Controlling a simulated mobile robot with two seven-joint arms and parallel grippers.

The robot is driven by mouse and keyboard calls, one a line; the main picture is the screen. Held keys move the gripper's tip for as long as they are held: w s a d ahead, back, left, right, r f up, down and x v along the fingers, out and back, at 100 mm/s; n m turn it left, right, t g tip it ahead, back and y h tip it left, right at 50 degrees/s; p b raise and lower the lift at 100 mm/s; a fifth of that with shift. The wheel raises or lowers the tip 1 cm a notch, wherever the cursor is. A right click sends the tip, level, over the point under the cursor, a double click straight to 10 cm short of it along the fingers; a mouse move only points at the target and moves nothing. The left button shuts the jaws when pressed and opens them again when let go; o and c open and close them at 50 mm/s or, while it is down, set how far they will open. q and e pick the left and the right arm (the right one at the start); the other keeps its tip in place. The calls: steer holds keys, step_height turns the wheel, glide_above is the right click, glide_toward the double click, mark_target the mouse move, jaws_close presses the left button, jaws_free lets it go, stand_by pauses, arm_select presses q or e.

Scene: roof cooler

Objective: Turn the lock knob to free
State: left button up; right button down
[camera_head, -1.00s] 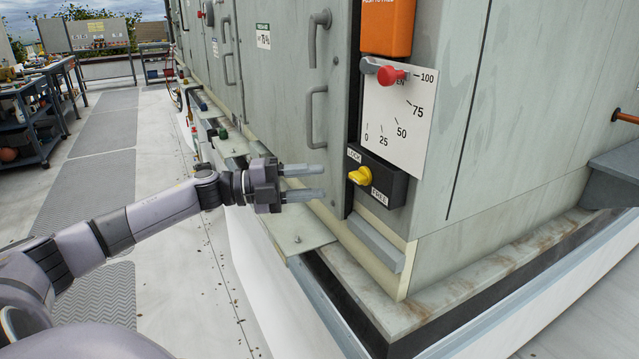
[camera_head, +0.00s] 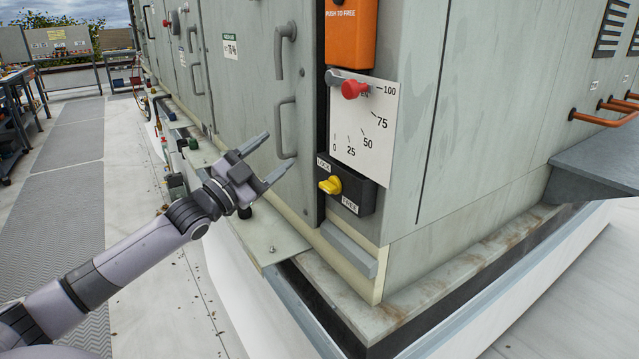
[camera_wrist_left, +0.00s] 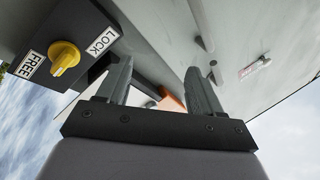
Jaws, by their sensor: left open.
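The yellow lock knob (camera_head: 330,186) sits on a black box (camera_head: 352,192) low on the grey cabinet, between a LOCK label at upper left and a FREE label at lower right. Its pointer end lies toward the left in the head view. The knob also shows in the left wrist view (camera_wrist_left: 64,57), left of the fingers, with FREE and LOCK beside it. My left gripper (camera_head: 268,160) is open and empty, left of the knob and apart from it, its fingers pointing up and right. My right gripper is in neither view.
A red-tipped lever (camera_head: 354,89) and a 0–100 scale plate (camera_head: 365,130) are above the knob, under an orange box (camera_head: 350,35). A door handle (camera_head: 287,128) is close to my fingers. A ledge (camera_head: 361,249) juts out below. Orange pipes (camera_head: 600,115) are at right.

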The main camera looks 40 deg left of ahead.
arm_select(q)
step_height(320, 180, down, 3)
steer(key=d+n+g+y, duration=0.1)
steer(key=n+g+y, duration=0.1)
steer(key=n, duration=0.3)
steer(key=n+g+h+p, duration=0.1)
steer(key=g+h+p, duration=0.15)
steer(key=h, duration=0.25)
glide_toward(323, 186)
steer(key=b+x, duration=0.1)
steer(key=x, duration=0.1)
steer(key=p+x, duration=0.2)
steer(key=x, duration=0.3)
steer(key=shift+w+d+r, duration=0.2)
steer(key=shift+w, duration=0.1)
steer(key=shift+x, duration=0.85)
steer(key=shift+f, duration=0.15)
steer(key=c, duration=1.1)
steer(key=shift+o, duration=0.2)
